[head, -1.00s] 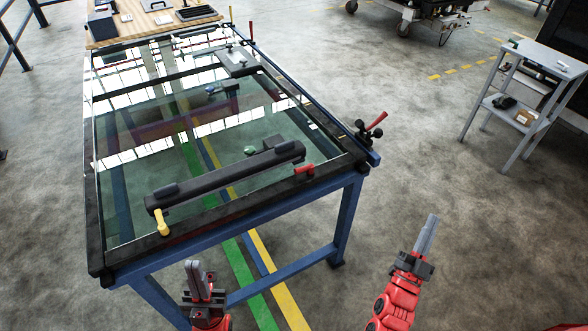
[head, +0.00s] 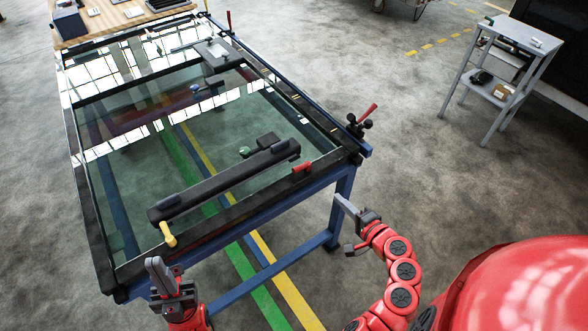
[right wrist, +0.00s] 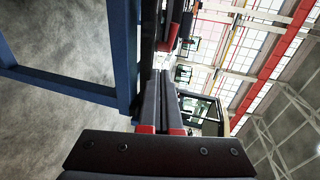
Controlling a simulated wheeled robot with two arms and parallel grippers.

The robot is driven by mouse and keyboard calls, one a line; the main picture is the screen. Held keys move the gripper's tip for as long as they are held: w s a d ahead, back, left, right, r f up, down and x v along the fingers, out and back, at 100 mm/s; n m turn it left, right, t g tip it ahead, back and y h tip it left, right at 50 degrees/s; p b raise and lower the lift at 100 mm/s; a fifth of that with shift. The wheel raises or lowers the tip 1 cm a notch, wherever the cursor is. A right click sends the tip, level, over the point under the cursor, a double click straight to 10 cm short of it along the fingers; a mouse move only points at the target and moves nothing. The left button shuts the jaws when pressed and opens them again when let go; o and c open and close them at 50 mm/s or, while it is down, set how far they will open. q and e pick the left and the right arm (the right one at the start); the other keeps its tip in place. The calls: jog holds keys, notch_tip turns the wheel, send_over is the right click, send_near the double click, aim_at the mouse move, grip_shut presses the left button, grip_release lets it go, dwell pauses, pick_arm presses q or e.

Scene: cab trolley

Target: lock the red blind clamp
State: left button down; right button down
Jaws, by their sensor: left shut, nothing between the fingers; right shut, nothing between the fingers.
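A black bar (head: 225,180) lies on the glass-topped blue table. A short red handle (head: 302,167), which looks like the red blind clamp, sits on the front rail near its right end, lying roughly along the rail. A yellow handle (head: 167,234) sticks out at the bar's left end. My right gripper (head: 341,201) is shut and empty, below and to the right of the red handle, apart from it. In the right wrist view its closed fingers (right wrist: 164,85) point past the table edge. My left gripper (head: 154,263) is shut and empty near the table's front left corner.
A black-knobbed fixture with a red lever (head: 367,113) stands at the table's right corner. The blue table leg (head: 340,205) is close to my right gripper. A grey cart (head: 505,65) stands at the right. The floor between is clear.

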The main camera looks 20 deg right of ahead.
jog(key=shift+s+a+r+n+y, duration=0.15)
jog(key=shift+a+r+n+y, duration=0.25)
jog(key=shift+a+r+y, duration=0.45)
jog(key=shift+a+r, duration=0.1)
jog(key=shift+a, duration=0.05)
jog(key=p, duration=0.5)
send_near(299, 170)
jog(key=x, duration=0.4)
jog(key=shift+w+a, duration=0.15)
jog(key=shift+w, duration=0.15)
jog(key=shift+x, duration=1.1)
jog(key=shift+h, duration=0.45)
